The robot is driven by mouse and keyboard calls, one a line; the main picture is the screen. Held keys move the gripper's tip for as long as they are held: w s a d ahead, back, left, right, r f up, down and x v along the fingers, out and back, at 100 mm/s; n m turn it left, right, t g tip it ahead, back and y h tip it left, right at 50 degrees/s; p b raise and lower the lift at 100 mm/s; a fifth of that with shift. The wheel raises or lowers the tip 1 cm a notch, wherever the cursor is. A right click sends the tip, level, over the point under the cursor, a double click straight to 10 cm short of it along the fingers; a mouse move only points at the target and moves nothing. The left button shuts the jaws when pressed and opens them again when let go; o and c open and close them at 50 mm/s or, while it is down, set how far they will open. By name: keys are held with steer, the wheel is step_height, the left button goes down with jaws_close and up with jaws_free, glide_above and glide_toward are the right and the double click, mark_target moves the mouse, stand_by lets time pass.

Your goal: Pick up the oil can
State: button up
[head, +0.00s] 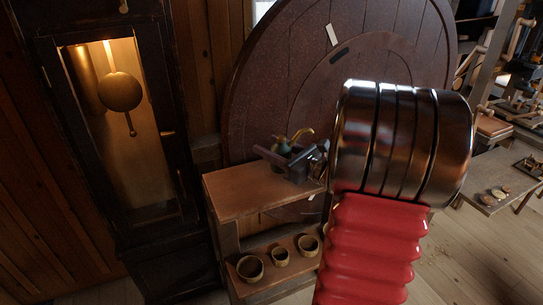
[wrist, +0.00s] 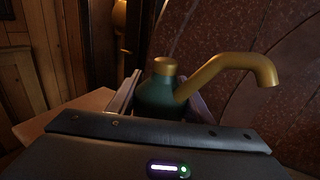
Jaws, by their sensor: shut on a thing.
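The oil can has a dark green body, a brass neck and a bent brass spout. In the wrist view the oil can (wrist: 158,100) stands upright between the jaws of my gripper (wrist: 155,98), with its spout reaching up and to the right. In the head view the oil can (head: 281,147) is small, above the top of a wooden shelf unit, with my gripper (head: 288,160) around it. My gripper is shut on the can. The can's base is hidden, so I cannot tell whether it touches the shelf top.
The shelf unit (head: 235,193) has a bare top at left and several bowls (head: 250,268) on its lower shelf. A tall clock case (head: 165,190) stands at left. A large round wooden disc (head: 270,75) rises behind. A low table (head: 502,175) is at right.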

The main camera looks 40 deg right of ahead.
step_height(320, 180, up, 7)
steer(key=shift+f, duration=0.2)
stand_by(0.9)
